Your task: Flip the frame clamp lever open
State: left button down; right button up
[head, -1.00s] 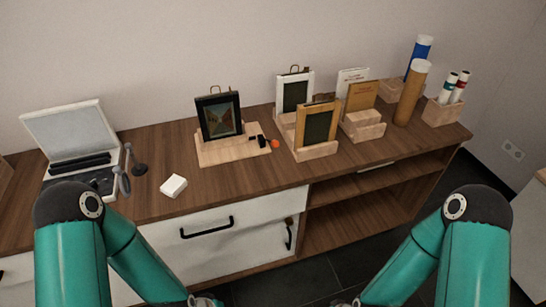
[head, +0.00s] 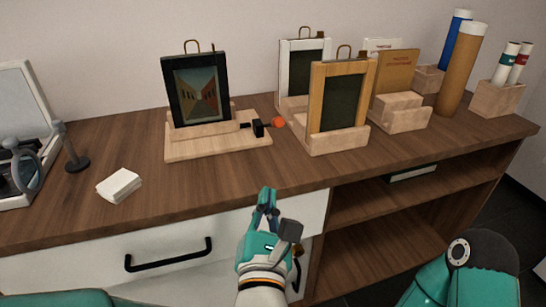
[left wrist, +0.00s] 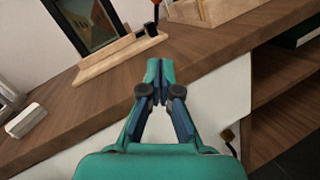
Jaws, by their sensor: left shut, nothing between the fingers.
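A dark picture frame (head: 197,90) stands upright in a pale wooden stand (head: 225,147) on the cabinet top. At the stand's right side is a black clamp (head: 258,128) whose lever ends in an orange knob (head: 279,122). The lever points out to the right, towards the wooden frame beside it. In the left wrist view the clamp (left wrist: 151,28) is at the top, with the knob partly cut off. My left gripper (head: 268,192) is shut and empty, in front of the cabinet's front edge, below and apart from the clamp. My right gripper is out of view.
A light wooden frame (head: 340,92) in its own stand is close to the knob's right. A white block (head: 119,185) lies to the left. The cabinet top (head: 225,185) before the stand is clear. A black drawer handle (head: 168,255) juts from the front.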

pick_arm(q)
jog(key=shift+s+r+n, duration=0.1)
jog(key=shift+r+n, duration=0.15)
jog(key=shift+n, duration=0.05)
jog(key=w, duration=0.6)
jog(key=w+r, duration=0.1)
jog(key=w, duration=0.3)
jog(key=shift+p, duration=0.3)
jog(key=shift+w+d+r+p, duration=0.2)
jog(key=shift+w+r, duration=0.2)
jog(key=shift+r, duration=0.15)
jog(key=shift+w+d+r+p, duration=0.1)
jog(key=shift+w+d+r, duration=0.05)
jog(key=shift+w+r, duration=0.3)
jog(key=shift+w+d+r, duration=0.25)
jog(key=shift+w+r, duration=0.1)
jog(key=shift+r, duration=0.15)
jog(key=shift+r, duration=0.1)
